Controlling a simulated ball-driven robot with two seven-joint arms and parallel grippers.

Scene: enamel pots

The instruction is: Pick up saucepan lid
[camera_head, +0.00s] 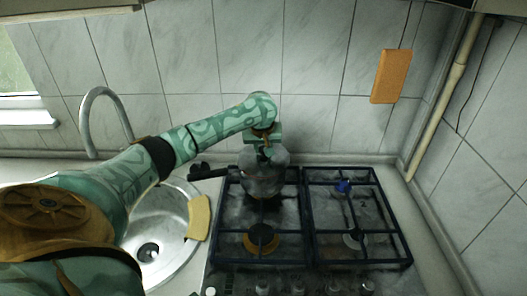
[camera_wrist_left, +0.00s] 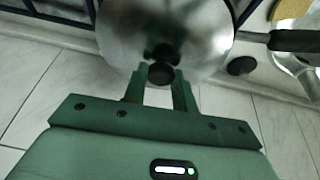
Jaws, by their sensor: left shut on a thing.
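The saucepan (camera_head: 262,186) is a shiny metal pan at the back of the left burner grid, its dark handle (camera_head: 212,174) pointing left. Its metal lid (camera_head: 272,156) is at the top of the pan; I cannot tell whether the lid rests on the rim or is slightly raised. In the left wrist view the round lid (camera_wrist_left: 195,30) fills the top middle, with a black knob (camera_wrist_left: 161,73) between my fingers. My left gripper (camera_head: 265,149) comes in from above and is shut on the lid's knob. My right gripper is not in view.
The black hob grids (camera_head: 310,215) surround the pan, with a small blue item (camera_head: 344,186) on the right grid. A sink (camera_head: 160,245) with a tap (camera_head: 97,95) and a yellow board-like piece (camera_head: 199,217) lie left. A tiled wall stands behind; an orange board (camera_head: 391,76) hangs there.

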